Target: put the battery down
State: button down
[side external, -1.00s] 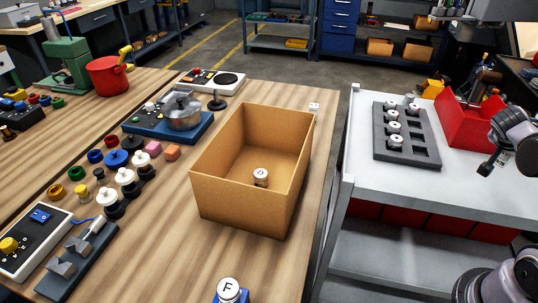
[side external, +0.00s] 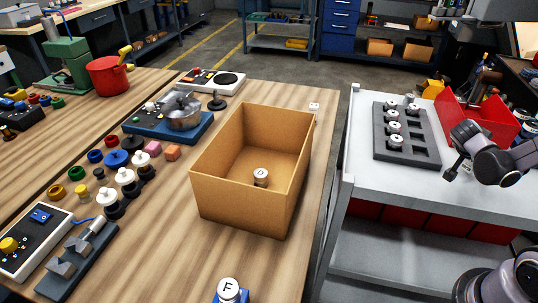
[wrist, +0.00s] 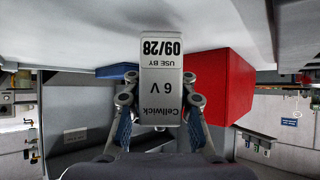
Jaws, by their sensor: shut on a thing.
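A battery (wrist: 160,80) fills the middle of the wrist view. It is a pale block with the label "Cellwick 6 V, USE BY 09/28", upside down in the picture. My gripper (wrist: 160,104) is shut on it, one finger on each side. In the side external view my gripper (side external: 451,174) is over the white cart top (side external: 370,188), in front of the red bin. The battery is mostly hidden or too small to make out there. Whether it touches the cart top cannot be told.
A grey slotted tray (side external: 381,152) on the cart holds several round white-topped pieces, with empty slots on its right. The red bin (side external: 469,120) stands behind my gripper. A cardboard box (side external: 235,200) with one cylinder (side external: 261,177) stands on the wooden table. The cart's front is bare.

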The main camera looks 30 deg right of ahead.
jog(key=shift+f, duration=0.75)
jog(key=shift+f, duration=0.15)
jog(key=c, duration=1.1)
grip_release()
